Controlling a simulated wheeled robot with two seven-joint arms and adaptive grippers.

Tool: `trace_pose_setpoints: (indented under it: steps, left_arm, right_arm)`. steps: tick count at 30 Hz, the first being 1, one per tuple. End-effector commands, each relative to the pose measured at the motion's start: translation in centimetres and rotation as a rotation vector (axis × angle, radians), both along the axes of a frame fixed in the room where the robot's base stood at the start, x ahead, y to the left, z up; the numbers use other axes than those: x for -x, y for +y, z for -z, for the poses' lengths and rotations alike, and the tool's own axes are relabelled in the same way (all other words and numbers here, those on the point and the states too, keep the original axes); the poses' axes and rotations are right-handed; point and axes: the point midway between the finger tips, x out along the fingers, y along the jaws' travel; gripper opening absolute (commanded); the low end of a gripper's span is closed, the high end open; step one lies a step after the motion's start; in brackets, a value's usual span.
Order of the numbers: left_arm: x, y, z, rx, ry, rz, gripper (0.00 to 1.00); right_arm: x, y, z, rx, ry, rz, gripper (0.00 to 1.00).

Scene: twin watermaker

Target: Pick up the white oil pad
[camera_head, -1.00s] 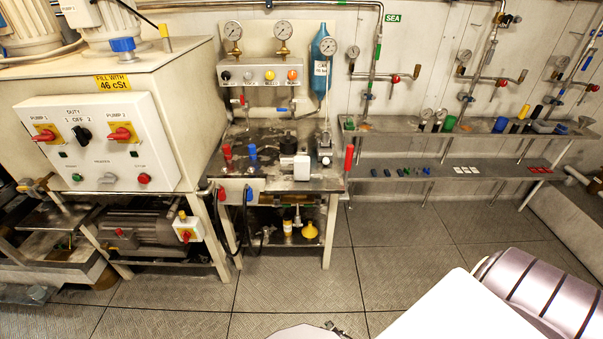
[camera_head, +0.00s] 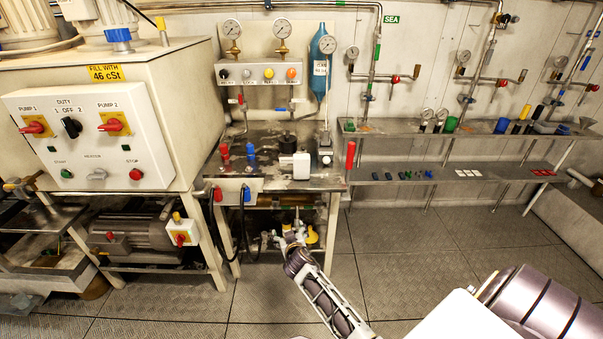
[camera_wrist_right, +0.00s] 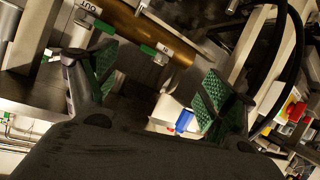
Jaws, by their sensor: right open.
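Small flat white pieces (camera_head: 467,173) lie in a group on the lower shelf at the right in the head view. They look like pads, but they are too small to tell for sure. My right gripper (camera_head: 291,240) is at the front of the workbench, below its top, well left of these pieces. In the right wrist view my right gripper (camera_wrist_right: 155,92) is open, its green-padded fingers wide apart with nothing held between them. No white pad is clear in the wrist view. My left gripper is not in view.
A brass cylinder (camera_wrist_right: 150,35) with green tags lies beyond the fingers in the wrist view. The workbench (camera_head: 270,181) carries fittings, with black hoses hanging in front. Red pieces (camera_head: 543,172) lie right of the white ones. The floor (camera_head: 430,240) before the rack is clear.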

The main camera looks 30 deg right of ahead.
Motion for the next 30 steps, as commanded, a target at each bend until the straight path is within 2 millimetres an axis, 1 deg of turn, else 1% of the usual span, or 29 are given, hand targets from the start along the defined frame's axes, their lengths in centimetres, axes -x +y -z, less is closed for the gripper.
trace_pose_setpoints:
  steps: [1,2,3,5,6,8,9,12,15,18,20,30]
  left_arm:
    - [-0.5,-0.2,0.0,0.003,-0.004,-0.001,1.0]
    - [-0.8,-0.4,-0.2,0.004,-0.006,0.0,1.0]
    - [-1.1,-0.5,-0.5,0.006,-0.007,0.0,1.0]
    - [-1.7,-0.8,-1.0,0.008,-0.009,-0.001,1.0]
    - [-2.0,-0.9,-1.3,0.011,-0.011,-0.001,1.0]
    - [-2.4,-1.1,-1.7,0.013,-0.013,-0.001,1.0]
    - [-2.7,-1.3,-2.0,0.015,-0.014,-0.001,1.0]
    - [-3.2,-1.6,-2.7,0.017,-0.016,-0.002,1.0]
    - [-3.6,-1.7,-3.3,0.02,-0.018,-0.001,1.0]
    - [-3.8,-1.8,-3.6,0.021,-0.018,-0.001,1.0]
    - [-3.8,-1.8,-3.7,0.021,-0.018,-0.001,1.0]
    - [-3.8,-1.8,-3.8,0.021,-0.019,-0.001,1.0]
  right_arm:
    - [-0.8,-0.5,-2.2,0.002,-0.049,0.02,0.84]
    - [-1.1,-0.9,-3.6,0.003,-0.076,0.033,0.84]
    - [-1.5,-1.3,-5.4,0.006,-0.113,0.052,0.84]
    - [-1.9,-2.1,-8.2,0.007,-0.168,0.079,0.84]
    - [-2.1,-2.5,-10.2,0.008,-0.207,0.097,0.84]
    - [-2.1,-3.2,-12.8,0.009,-0.26,0.125,0.84]
    - [-2.1,-3.7,-14.5,0.01,-0.295,0.143,0.84]
    - [-1.7,-4.7,-18.3,0.009,-0.37,0.182,0.84]
    - [-1.3,-5.3,-20.8,0.007,-0.423,0.209,0.84]
    - [-0.9,-5.7,-22.1,0.006,-0.451,0.224,0.84]
    - [-0.9,-5.8,-22.5,0.006,-0.458,0.228,0.84]
    - [-0.9,-5.8,-22.6,0.006,-0.458,0.228,0.84]
